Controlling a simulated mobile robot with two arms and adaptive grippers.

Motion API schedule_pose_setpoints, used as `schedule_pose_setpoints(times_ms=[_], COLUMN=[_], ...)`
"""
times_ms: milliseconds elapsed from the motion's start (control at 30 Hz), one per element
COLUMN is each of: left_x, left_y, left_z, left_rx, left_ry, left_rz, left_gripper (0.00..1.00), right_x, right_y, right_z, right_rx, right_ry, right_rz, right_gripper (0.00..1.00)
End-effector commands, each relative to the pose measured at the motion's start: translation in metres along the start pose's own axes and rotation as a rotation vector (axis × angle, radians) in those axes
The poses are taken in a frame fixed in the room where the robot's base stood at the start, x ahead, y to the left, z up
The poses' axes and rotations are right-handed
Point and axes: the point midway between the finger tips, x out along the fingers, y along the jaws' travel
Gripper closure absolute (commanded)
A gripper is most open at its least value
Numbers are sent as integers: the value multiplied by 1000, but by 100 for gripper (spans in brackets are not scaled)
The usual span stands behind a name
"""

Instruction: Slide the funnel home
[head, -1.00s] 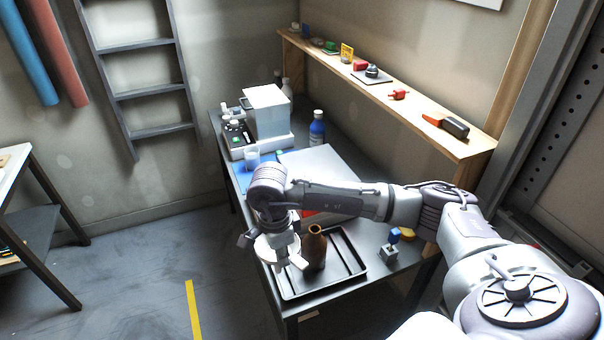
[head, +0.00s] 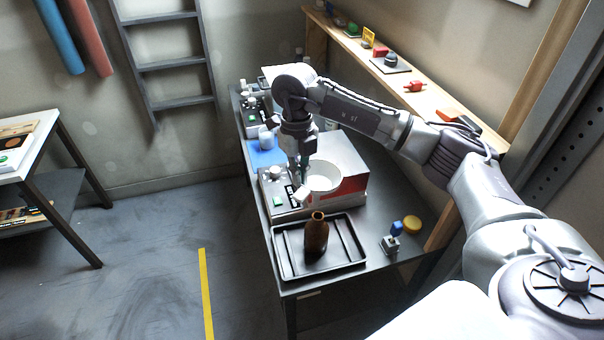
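The white, bowl-like funnel (head: 325,178) shows in the middle of the head view, just right of my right gripper's fingers. My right gripper (head: 303,172) points down and looks shut on the funnel's near-left edge. Its fingertips are small and partly merge with white parts there. The funnel overlaps the white and red machine in the picture; I cannot tell whether it touches it. A brown bottle (head: 316,238) stands upright in a black tray (head: 288,264), nearer me and below the funnel in the picture. The funnel's underside is hidden. My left gripper is not in view.
The white and red machine (head: 351,190) stands behind the tray. A blue-topped small item (head: 392,242) and a yellow round item (head: 412,224) lie right of the tray. A wooden shelf (head: 437,103) with small objects runs along the wall. The floor left of the bench is open.

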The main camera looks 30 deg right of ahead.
Motion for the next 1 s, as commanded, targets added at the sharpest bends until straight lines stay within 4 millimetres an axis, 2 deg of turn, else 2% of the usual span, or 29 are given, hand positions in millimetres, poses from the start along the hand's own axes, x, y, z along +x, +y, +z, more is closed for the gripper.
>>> schedule_pose_setpoints(times_ms=[33, 100, 200, 533, 800, 1000], left_x=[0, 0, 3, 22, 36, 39], left_y=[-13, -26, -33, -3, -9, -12], left_z=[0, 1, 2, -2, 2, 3], left_rx=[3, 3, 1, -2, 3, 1], left_ry=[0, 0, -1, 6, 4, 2], left_rz=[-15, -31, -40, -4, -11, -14], left_gripper=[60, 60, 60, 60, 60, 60], right_x=[0, -1, 2, 26, 44, 49], right_y=[0, 1, 0, -1, -1, -2], right_z=[0, 0, 0, 3, 5, 6], right_rx=[-9, -35, -61, -60, -60, -60], right_ry=[1, 2, 6, 6, 5, 5], right_rz=[-10, -36, -67, -64, -64, -64], right_gripper=[100, 100, 100, 100, 100, 100])
